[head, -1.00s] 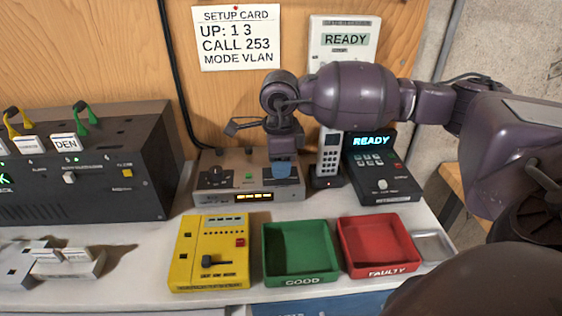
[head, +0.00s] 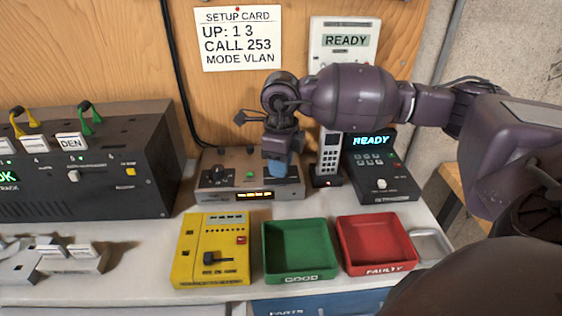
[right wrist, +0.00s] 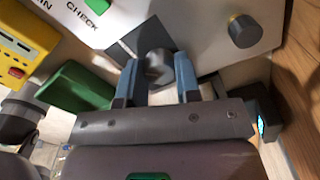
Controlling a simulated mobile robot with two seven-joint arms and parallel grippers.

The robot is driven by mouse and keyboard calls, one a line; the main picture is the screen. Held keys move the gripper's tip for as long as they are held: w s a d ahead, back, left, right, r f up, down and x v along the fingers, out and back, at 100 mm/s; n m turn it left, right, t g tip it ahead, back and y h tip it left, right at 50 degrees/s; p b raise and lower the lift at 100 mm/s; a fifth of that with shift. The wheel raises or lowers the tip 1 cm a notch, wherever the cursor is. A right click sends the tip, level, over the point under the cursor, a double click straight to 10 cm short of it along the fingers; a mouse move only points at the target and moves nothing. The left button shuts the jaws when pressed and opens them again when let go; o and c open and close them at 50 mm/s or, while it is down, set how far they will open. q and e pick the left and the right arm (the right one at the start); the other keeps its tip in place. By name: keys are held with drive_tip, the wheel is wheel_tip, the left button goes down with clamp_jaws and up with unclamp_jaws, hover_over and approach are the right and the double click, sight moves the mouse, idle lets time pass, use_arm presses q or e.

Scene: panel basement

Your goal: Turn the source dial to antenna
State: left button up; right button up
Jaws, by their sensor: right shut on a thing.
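A grey box (head: 212,193) with a lit amber display stands at the back of the bench. A dark knob (head: 216,173) and a green button (head: 250,175) are on its top. My right gripper (head: 277,168) points down at the right part of this box. In the right wrist view, my right gripper (right wrist: 157,80) has its blue fingers on either side of a round grey dial (right wrist: 157,66), shut on it. A second knob (right wrist: 243,30) stands apart from the fingers. The dial's markings are hidden. My left gripper is not in view.
A yellow device (head: 190,250), a green tray (head: 300,278) and a red tray (head: 375,270) stand in front of the box. A handset (head: 330,150) and a dark READY unit (head: 390,190) are close on the right. A black rack (head: 80,190) stands left.

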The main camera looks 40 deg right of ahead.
drive_tip(key=shift+r, duration=0.1)
drive_tip(key=o, duration=0.9)
wheel_tip(320, 180, up, 11)
drive_tip(key=shift+f, duration=0.15)
idle(0.5)
